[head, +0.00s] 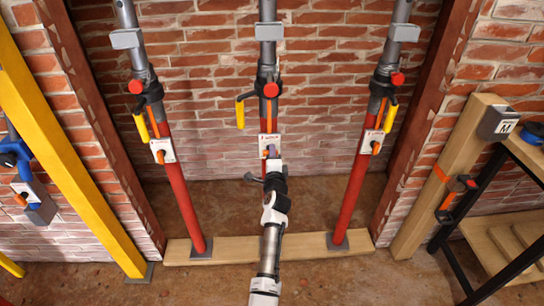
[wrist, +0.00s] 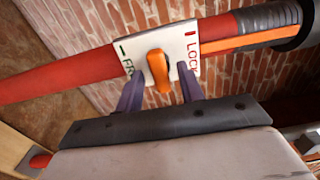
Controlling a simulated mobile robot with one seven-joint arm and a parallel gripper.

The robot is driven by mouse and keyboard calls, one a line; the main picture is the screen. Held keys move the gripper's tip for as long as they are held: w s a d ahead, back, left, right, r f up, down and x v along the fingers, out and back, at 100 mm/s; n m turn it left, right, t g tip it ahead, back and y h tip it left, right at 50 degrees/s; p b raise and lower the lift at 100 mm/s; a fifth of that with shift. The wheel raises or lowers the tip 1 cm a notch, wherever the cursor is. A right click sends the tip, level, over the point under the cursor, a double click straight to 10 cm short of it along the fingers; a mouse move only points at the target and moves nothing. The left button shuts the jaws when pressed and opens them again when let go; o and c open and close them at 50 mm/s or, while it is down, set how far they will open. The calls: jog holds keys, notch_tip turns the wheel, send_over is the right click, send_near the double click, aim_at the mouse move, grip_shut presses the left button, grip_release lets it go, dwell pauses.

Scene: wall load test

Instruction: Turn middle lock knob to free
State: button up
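The middle prop (head: 269,112) is a red and grey post standing between two similar posts. Its white lock plate (head: 263,140) is partly covered by my gripper in the head view. In the wrist view the plate (wrist: 183,42) reads LOCK at right, and partly hidden FREE lettering at left. The orange middle lock knob (wrist: 157,66) is an elongated grip on the plate, nearly upright in the wrist picture, between the two words. My gripper (wrist: 158,80) is open, its two purple fingers on either side of the knob, with visible gaps. Contact is not visible.
The left prop (head: 181,200) and right prop (head: 355,195) have their own plates and orange knobs. A wooden sill (head: 235,250) runs along the floor. A yellow beam (head: 70,150) leans at left; a wooden post (head: 440,180) and a black-framed bench stand at right.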

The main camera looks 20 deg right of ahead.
jog(key=v, duration=1.3)
jog(key=shift+s, duration=0.4)
jog(key=shift+a, duration=0.1)
